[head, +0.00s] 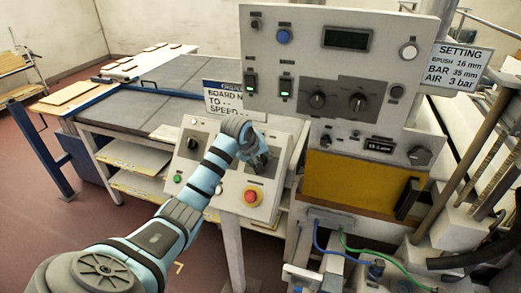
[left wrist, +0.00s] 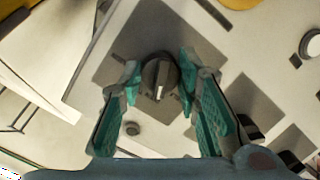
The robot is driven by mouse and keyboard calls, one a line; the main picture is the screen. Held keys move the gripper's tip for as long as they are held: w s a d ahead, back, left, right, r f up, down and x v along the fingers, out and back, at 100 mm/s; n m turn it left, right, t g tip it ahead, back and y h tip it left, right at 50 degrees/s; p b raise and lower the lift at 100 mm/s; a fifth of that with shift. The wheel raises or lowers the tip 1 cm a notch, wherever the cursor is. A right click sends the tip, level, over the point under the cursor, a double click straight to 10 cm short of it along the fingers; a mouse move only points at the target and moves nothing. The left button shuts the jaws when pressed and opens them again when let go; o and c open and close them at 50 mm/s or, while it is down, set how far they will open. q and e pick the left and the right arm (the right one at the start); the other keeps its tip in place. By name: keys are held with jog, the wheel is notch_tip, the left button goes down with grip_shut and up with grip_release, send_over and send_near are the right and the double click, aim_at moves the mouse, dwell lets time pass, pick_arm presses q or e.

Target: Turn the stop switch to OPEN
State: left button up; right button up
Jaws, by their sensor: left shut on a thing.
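The stop switch (left wrist: 160,80) is a round black rotary knob with a pale pointer line on a dark square plate, seen in the left wrist view. Its pointer runs nearly straight up and down in that picture. No OPEN marking is legible. My left gripper (left wrist: 160,75) has a fingertip on each side of the knob and is shut on it. My right gripper is not in view.
A taller grey panel (head: 300,60) with knobs and lit switches stands behind. A conveyor table (head: 150,95) lies to the left.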

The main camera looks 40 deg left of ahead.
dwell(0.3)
pick_arm(q)
jog(key=o, duration=1.2)
jog(key=shift+c, duration=0.2)
jog(key=v, duration=1.2)
jog(key=shift+d, duration=0.1)
